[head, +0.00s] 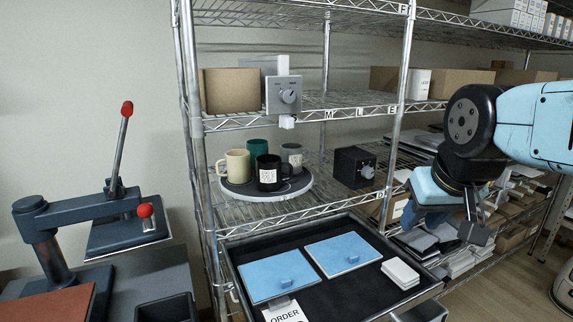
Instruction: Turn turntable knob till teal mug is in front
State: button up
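A round turntable (304,186) sits on the middle shelf and carries several mugs. The teal mug (257,149) stands at the back, partly hidden by the black mug (266,176) at the front. A cream mug (236,166) is at the left and a grey mug (293,154) at the right. A black box (346,170) right of the turntable has a grey knob (367,172) on its face. My gripper (474,233) is at the right, pointing down, well apart from the knob. Its finger gap is not clear.
A grey control box (283,95) with a dial hangs at the upper shelf. Below, a black drawer (345,277) holds two blue plates and white blocks. A lever press (120,210) stands at the left. A metal shelf post (397,115) rises between the black box and my arm.

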aim_at(368, 173)
jog(key=z, duration=1.2)
jog(key=k, duration=0.4)
jog(key=u, duration=1.7)
jog(key=i, duration=0.5)
jog(key=u, duration=0.15)
